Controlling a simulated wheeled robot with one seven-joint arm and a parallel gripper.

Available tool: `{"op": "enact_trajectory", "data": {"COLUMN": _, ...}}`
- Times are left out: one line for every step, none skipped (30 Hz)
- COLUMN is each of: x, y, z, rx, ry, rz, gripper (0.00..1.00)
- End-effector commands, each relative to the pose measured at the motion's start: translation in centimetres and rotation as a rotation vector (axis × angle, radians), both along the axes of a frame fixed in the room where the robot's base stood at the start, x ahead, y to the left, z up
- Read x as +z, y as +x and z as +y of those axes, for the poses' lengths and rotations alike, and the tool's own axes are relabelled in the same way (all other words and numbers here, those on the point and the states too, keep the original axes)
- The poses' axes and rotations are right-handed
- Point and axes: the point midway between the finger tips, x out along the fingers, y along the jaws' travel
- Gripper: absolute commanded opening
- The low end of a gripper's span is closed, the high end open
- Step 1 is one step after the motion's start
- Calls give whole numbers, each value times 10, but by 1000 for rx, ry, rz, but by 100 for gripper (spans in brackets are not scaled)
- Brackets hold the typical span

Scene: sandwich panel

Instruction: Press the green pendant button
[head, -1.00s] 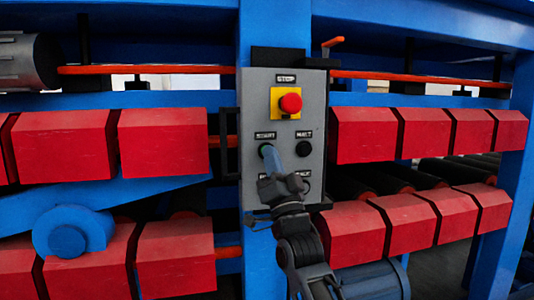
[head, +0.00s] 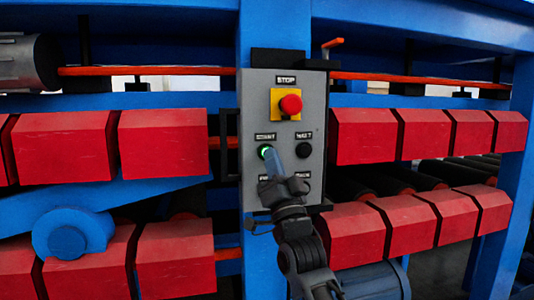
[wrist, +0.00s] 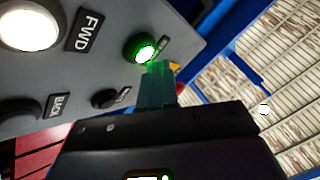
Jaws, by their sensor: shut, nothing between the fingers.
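The grey control box (head: 255,95) is fixed to a blue post in the middle of the head view. Its green button (head: 264,151) sits at the left of the middle row and glows. In the wrist view the green button (wrist: 143,48) is brightly lit. My gripper (head: 270,155) is shut and empty, its blue-grey fingertips at the lower right edge of the button. In the wrist view my gripper (wrist: 158,70) has its tips beside the button with green light on them. I cannot tell whether they touch it.
A red stop knob (head: 290,103) on a yellow plate is above. A black button (head: 304,150) is to the right. A lit white button (wrist: 30,25) beside the FWD label and a black button (wrist: 18,112) by the BACK label show in the wrist view. Red blocks (head: 362,135) flank the box.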

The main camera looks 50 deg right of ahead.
Motion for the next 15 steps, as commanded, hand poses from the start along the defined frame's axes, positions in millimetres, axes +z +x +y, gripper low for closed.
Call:
{"op": "enact_trajectory", "data": {"x": 0, "y": -2, "z": 1, "rx": 1, "ry": -1, "rz": 0, "gripper": 0}}
{"op": "enact_trajectory", "data": {"x": 0, "y": -2, "z": 2, "rx": 1, "ry": -1, "rz": 0, "gripper": 0}}
{"op": "enact_trajectory", "data": {"x": 0, "y": -3, "z": 2, "rx": 1, "ry": -1, "rz": 0, "gripper": 0}}
{"op": "enact_trajectory", "data": {"x": 0, "y": -3, "z": 2, "rx": 1, "ry": -1, "rz": 0, "gripper": 0}}
{"op": "enact_trajectory", "data": {"x": 0, "y": -3, "z": 2, "rx": 1, "ry": -1, "rz": 0, "gripper": 0}}
{"op": "enact_trajectory", "data": {"x": 0, "y": -3, "z": 2, "rx": 0, "ry": 0, "rz": 0, "gripper": 0}}
{"op": "enact_trajectory", "data": {"x": 0, "y": -3, "z": 2, "rx": 1, "ry": -1, "rz": 0, "gripper": 0}}
{"op": "enact_trajectory", "data": {"x": 0, "y": -3, "z": 2, "rx": 0, "ry": 0, "rz": 0, "gripper": 0}}
{"op": "enact_trajectory", "data": {"x": 0, "y": -3, "z": 2, "rx": 1, "ry": -1, "rz": 0, "gripper": 0}}
{"op": "enact_trajectory", "data": {"x": 0, "y": -3, "z": 2, "rx": 1, "ry": -1, "rz": 0, "gripper": 0}}
{"op": "enact_trajectory", "data": {"x": 0, "y": -3, "z": 2, "rx": 1, "ry": -1, "rz": 0, "gripper": 0}}
{"op": "enact_trajectory", "data": {"x": 0, "y": -4, "z": 3, "rx": 1, "ry": -1, "rz": 0, "gripper": 0}}
{"op": "enact_trajectory", "data": {"x": 0, "y": -5, "z": 4, "rx": 1, "ry": -1, "rz": 0, "gripper": 0}}
{"op": "enact_trajectory", "data": {"x": 0, "y": -6, "z": 5, "rx": 1, "ry": -1, "rz": 1, "gripper": 0}}
{"op": "enact_trajectory", "data": {"x": 0, "y": -9, "z": 7, "rx": 1, "ry": -1, "rz": 1, "gripper": 0}}
